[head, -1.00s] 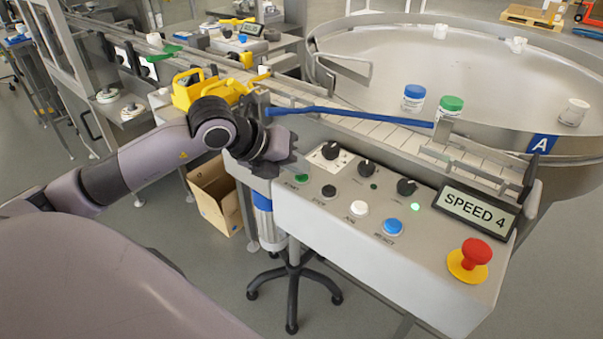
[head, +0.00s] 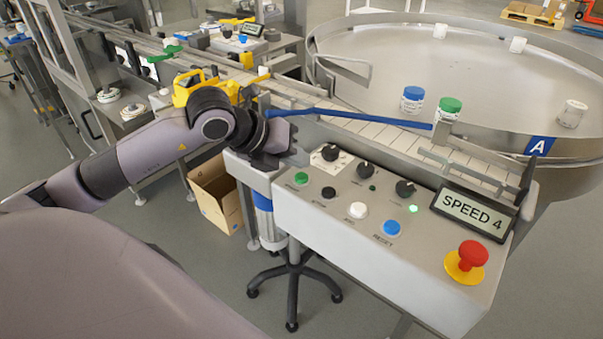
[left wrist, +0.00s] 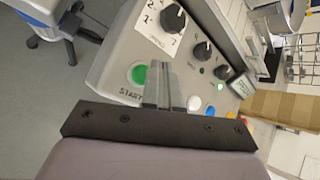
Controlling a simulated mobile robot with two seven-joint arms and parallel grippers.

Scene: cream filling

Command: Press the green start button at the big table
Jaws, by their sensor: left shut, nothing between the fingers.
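The green start button (head: 301,179) is at the left end of the sloped grey control panel, in full view. It also shows in the left wrist view (left wrist: 138,75), beside the word START, just left of the fingers. My left gripper (head: 288,146) is shut and empty, above and slightly left of the button, apart from it in the head view. In the left wrist view my shut fingers (left wrist: 162,84) point at the panel between the green button and the black and white buttons. My right gripper is in neither view.
The panel holds black knobs (head: 365,171), a black button (head: 328,193), a white button (head: 357,210), a blue reset button (head: 392,228), a red emergency stop (head: 473,254) and a SPEED 4 display (head: 473,213). A conveyor (head: 380,132) and round turntable (head: 480,75) stand behind.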

